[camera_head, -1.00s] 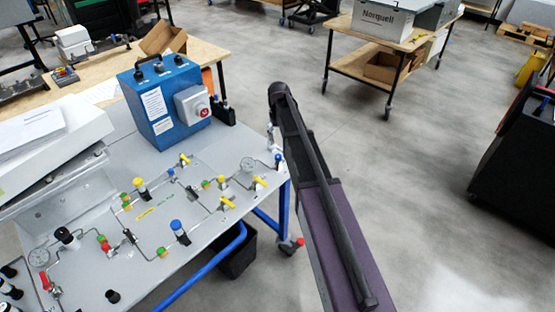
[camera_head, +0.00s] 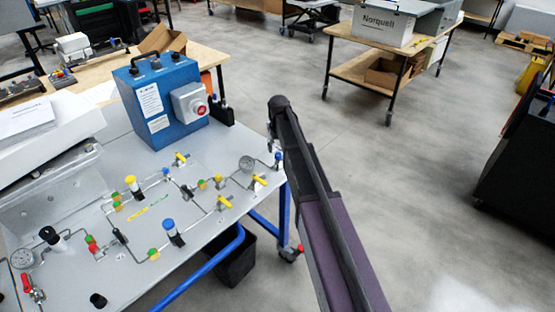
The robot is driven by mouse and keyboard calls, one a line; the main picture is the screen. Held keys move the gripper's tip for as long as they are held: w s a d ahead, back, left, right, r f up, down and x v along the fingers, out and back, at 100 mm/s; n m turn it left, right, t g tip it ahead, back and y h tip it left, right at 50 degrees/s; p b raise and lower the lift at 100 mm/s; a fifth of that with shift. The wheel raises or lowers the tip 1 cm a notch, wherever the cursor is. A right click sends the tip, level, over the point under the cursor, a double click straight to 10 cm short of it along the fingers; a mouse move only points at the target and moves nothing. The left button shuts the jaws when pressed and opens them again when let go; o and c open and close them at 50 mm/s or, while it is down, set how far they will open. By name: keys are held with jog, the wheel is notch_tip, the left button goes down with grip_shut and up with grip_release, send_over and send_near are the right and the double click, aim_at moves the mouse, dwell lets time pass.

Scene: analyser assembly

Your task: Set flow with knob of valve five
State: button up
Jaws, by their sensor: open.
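The grey panel table (camera_head: 70,285) carries thin tubing with several valves and knobs. I see a yellow-topped knob (camera_head: 131,184), a blue-topped knob (camera_head: 170,228) and a black knob (camera_head: 50,236). Yellow lever handles (camera_head: 224,202) sit on the right part, and a red lever handle (camera_head: 29,285) at the lower left. Labels are too small to read, so I cannot tell which is valve five. Round gauges stand at the right (camera_head: 247,163) and left (camera_head: 22,258). My gripper does not show clearly; my dark arm or column part rises right of the table.
A blue box (camera_head: 165,105) with a red button stands on the panel's back edge. White boxes (camera_head: 65,125) are at the left. A black bin (camera_head: 236,262) is under the table. A wooden trolley (camera_head: 350,65) stands far back.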

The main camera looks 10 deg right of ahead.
aim_at(279, 155)
jog(key=shift+f+b, duration=1.5)
jog(key=shift+f, duration=0.3)
grip_shut()
